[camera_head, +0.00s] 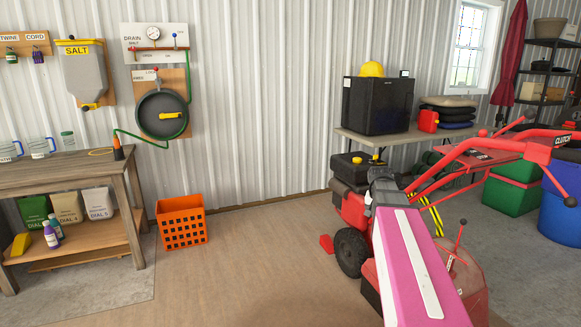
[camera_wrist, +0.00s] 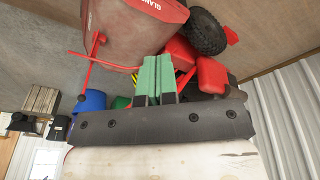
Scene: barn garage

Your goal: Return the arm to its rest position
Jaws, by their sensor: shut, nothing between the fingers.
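My gripper (camera_wrist: 157,60) shows in the wrist view with its two green fingers side by side and shut, nothing between them. A dark mounting plate lies behind the fingers. My pink and white arm rises from the bottom edge of the head view at right of middle, in front of a red walk-behind machine (camera_head: 352,207). The fingers cannot be made out in the head view. In the wrist view, the picture is turned over, and the machine's red body (camera_wrist: 135,28) and black wheel (camera_wrist: 207,32) appear beyond the fingers.
The machine's red handlebars (camera_head: 490,142) reach right of my arm. An orange crate (camera_head: 181,222) stands by the wall, right of a wooden bench (camera_head: 75,172). A table (camera_head: 400,137) stands behind the machine. Green and blue bins (camera_head: 560,212) stand at right. Floor at centre-left is clear.

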